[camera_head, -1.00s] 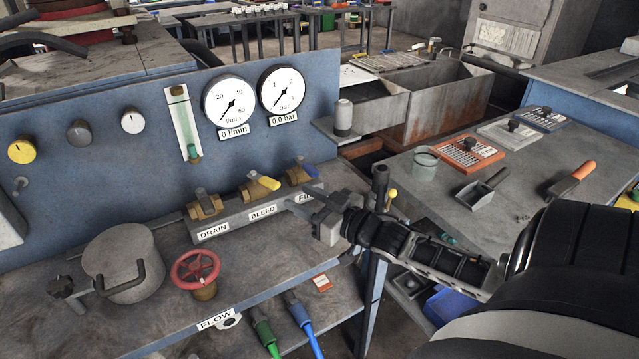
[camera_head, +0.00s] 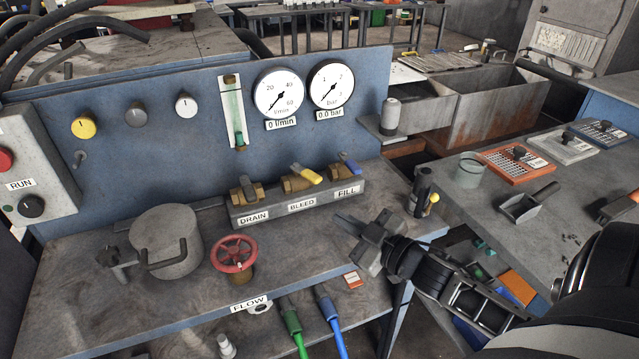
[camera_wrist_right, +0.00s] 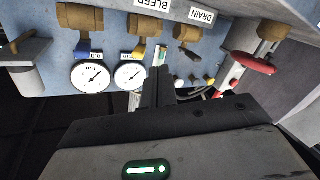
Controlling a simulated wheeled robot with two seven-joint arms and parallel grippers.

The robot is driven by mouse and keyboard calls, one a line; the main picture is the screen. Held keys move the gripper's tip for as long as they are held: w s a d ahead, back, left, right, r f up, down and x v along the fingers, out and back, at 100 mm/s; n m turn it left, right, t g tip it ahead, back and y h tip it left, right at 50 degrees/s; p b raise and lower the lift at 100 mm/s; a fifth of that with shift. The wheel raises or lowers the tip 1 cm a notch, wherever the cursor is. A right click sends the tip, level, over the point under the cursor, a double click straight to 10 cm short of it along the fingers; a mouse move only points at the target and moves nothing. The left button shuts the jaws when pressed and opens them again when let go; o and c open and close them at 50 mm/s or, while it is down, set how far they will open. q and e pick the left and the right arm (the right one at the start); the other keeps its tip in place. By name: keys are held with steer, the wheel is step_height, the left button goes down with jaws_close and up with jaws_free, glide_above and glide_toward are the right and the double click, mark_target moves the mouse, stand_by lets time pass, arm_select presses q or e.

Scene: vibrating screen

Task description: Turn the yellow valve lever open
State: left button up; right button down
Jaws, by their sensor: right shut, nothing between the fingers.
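The yellow valve lever (camera_head: 311,175) sits on the brass valve above the BLEED label, in the middle of the manifold block (camera_head: 325,196). It slants down to the right. It also shows upside down in the right wrist view (camera_wrist_right: 138,53). My right gripper (camera_head: 349,223) is shut and empty, in front of and to the right of the block, apart from the lever. Its closed fingers (camera_wrist_right: 157,85) point toward the panel in the wrist view. My left gripper is not in view.
A blue lever (camera_head: 349,163) stands at FILL and a dark-handled valve (camera_head: 246,189) at DRAIN, on either side of the yellow one. A red handwheel (camera_head: 233,253) and a grey lidded pot (camera_head: 167,240) stand on the bench front. A dark bottle (camera_head: 422,192) stands at the right.

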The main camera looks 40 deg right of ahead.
steer(key=a+n+h, duration=0.1)
steer(key=n, duration=0.1)
steer(key=a+n+h, duration=0.1)
steer(key=a+n, duration=0.1)
steer(key=n, duration=0.1)
steer(key=a+n+p, duration=0.1)
steer(key=a+n, duration=0.1)
steer(key=shift+w+r+n+h, duration=0.25)
steer(key=shift+n+h, duration=0.05)
steer(key=shift+h, duration=0.1)
steer(key=r+n+h, duration=0.1)
steer(key=n+h, duration=0.1)
steer(key=p, duration=0.2)
glide_toward(306, 173)
steer(key=w+a+f, duration=0.1)
steer(key=w+a, duration=0.4)
arm_select(q)
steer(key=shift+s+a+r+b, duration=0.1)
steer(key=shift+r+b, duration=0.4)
steer(key=shift+b, duration=0.05)
arm_select(e)
steer(key=shift+n+t, duration=0.3)
steer(key=shift+t, duration=0.1)
steer(key=d, duration=0.2)
steer(key=w+d, duration=0.1)
steer(key=d, duration=0.1)
steer(key=shift+w+f, duration=0.2)
